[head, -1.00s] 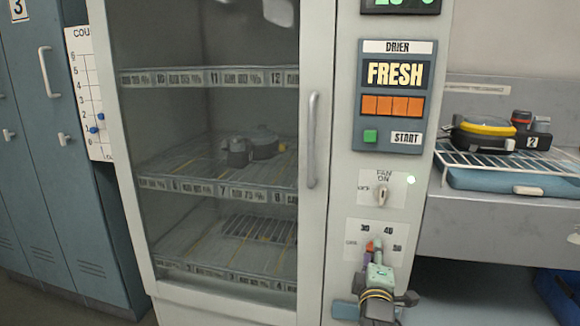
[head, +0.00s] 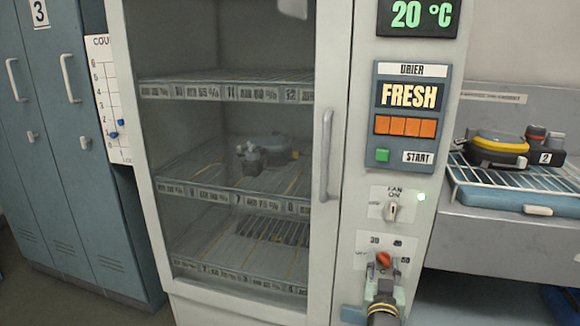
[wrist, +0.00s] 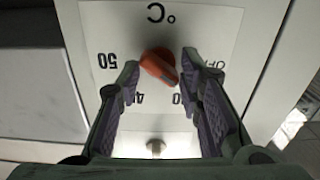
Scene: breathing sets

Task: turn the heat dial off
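The heat dial is an orange-red knob (head: 384,260) on a white plate low on the drier's front panel, marked 30, 40, 50 and a partly hidden OFF. In the wrist view the plate is upside down; the dial (wrist: 157,67) slants to the lower right, roughly towards the 30, with OFF at the right. My gripper (head: 383,280) is just below and in front of the dial in the head view. In the wrist view my gripper (wrist: 160,80) is open, one fingertip on each side of the dial. Whether either touches it I cannot tell.
The display (head: 418,16) reads 20 °C. The glass door's handle (head: 326,155) stands out to the left. A bench with a wire rack (head: 478,178) is at right.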

